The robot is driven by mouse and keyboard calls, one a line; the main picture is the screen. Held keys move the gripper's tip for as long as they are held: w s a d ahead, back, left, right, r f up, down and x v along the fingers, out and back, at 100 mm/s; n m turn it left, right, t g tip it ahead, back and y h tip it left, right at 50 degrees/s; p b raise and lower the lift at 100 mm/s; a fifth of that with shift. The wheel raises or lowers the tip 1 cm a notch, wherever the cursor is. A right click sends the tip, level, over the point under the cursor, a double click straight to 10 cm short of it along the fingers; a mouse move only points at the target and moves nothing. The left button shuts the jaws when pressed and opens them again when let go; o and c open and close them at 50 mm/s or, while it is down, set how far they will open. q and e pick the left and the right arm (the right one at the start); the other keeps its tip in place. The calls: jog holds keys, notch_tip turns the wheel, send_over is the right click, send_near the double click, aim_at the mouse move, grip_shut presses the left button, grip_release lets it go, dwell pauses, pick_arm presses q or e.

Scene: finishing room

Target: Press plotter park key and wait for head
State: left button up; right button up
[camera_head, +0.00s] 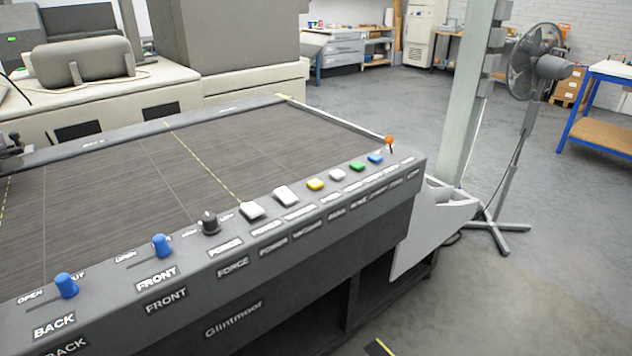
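The plotter (130,185) fills the left and middle, with a dark flat bed crossed by dashed yellow lines. Its front rail bears a row of keys: a large white key (252,210), a second white key (286,196), a yellow key (316,185), a grey-white key (337,175), a green key (358,166) and a blue key (376,158). Their labels are small and blurred, so I cannot tell which is park. A dark part (9,147) at the left picture edge may be the head; most of it is cut off. Neither gripper shows.
Two blue knobs (162,245) and a black knob (210,222) stand on the rail, left of the keys. An orange-topped stick (389,142) stands at its right end. A pillar (472,100) and a standing fan (535,65) are beyond.

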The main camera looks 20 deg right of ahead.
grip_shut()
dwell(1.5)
